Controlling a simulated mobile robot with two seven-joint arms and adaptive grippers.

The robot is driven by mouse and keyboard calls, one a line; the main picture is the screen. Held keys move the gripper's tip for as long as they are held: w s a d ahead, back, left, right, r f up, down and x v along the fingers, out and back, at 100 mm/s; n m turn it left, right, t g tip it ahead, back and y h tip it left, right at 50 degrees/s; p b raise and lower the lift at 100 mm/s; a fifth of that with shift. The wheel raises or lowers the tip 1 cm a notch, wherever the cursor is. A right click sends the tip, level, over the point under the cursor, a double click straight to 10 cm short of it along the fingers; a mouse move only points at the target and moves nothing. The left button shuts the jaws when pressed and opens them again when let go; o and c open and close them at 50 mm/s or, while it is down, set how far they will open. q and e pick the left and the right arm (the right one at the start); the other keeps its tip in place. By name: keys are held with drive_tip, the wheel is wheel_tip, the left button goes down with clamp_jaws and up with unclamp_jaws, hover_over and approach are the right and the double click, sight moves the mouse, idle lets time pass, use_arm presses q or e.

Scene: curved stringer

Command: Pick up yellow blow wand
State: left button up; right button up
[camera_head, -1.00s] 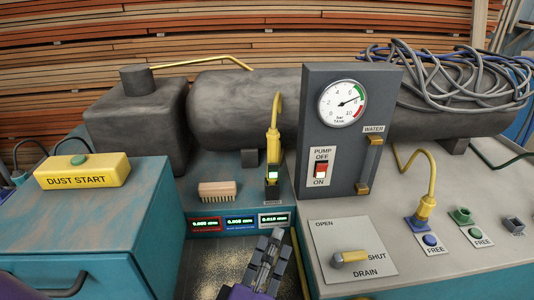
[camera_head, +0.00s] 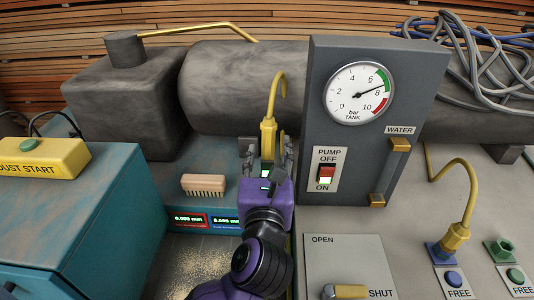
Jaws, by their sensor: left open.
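The yellow blow wand (camera_head: 268,134) stands upright with a curved tip at the top, in front of the dark tank. Its lower end and the small dock under it, with a green light, are mostly hidden by my gripper. My left gripper (camera_head: 264,155), at the end of my purple arm, is open with its fingers on either side of the wand's lower body. I cannot tell whether a finger touches it. My right gripper is not in view.
A wooden brush (camera_head: 204,183) lies left of my arm, behind small displays. A grey pump panel (camera_head: 340,120) with a gauge stands close on the right. A yellow hose plug (camera_head: 455,236) sits in a blue socket farther right. The grey tank (camera_head: 225,85) is behind.

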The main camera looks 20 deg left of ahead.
sight(268, 148)
use_arm(q)
drive_tip(key=x, duration=0.4)
drive_tip(key=shift+w+a+p, duration=0.15)
drive_tip(key=shift+w+p, duration=0.05)
drive_tip(key=shift+p, duration=0.15)
drive_tip(key=shift+c, duration=0.6)
clamp_jaws()
